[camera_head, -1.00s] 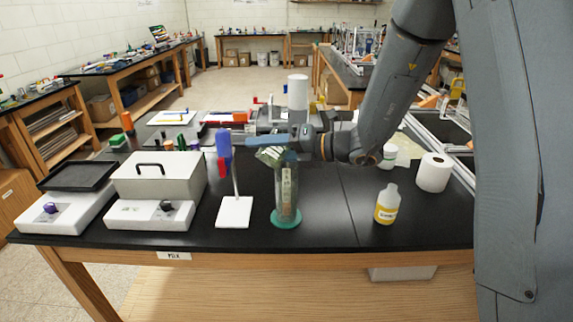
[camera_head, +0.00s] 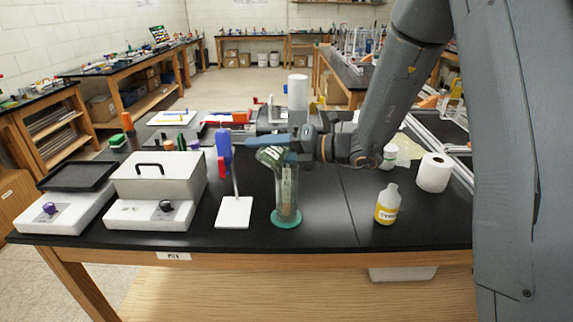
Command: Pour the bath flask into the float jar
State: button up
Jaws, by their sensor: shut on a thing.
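The float jar (camera_head: 287,200) is a tall clear cylinder on a round green base, upright near the front edge of the black bench. Something pale shows inside it, too small to make out. My gripper (camera_head: 275,143) is above the jar, reaching in from the right. It is shut on the bath flask (camera_head: 270,157), a small glass vessel with green in it, tilted at the jar's mouth. The gripper's fingers hide part of the flask. I cannot tell whether the flask touches the jar's rim or whether liquid is flowing.
A white lidded bath (camera_head: 158,185) is further left. A yellow-labelled bottle (camera_head: 387,206) and a white roll (camera_head: 433,172) are right. The bench between jar and bottle is clear.

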jog(key=shift+f, duration=0.1)
dwell(0.6)
jog(key=shift+r+m+y, duration=0.45)
jog(key=shift+m+y, duration=0.05)
jog(key=shift+m, duration=0.4)
dwell(1.1)
jog(key=shift+f+m+y+p, duration=0.3)
jog(key=shift+m+p, duration=0.15)
jog(key=shift+m, duration=0.25)
dwell(0.9)
jog(key=shift+w+d+r+m+y+p, duration=0.25)
jog(key=shift+r+m+y+p, duration=0.25)
jog(key=shift+m+p, duration=0.55)
dwell(0.6)
jog(key=shift+s+a+f+n+h+b, duration=0.15)
jog(key=shift+f+n+h+b, duration=0.2)
jog(key=shift+n+b, duration=0.45)
jog(key=shift+a+f+n+b, duration=0.1)
jog(key=shift+f+n+b, duration=0.2)
jog(key=shift+b, duration=0.35)
jog(key=shift+r+n+h, duration=0.35)
jog(key=shift+n, duration=0.1)
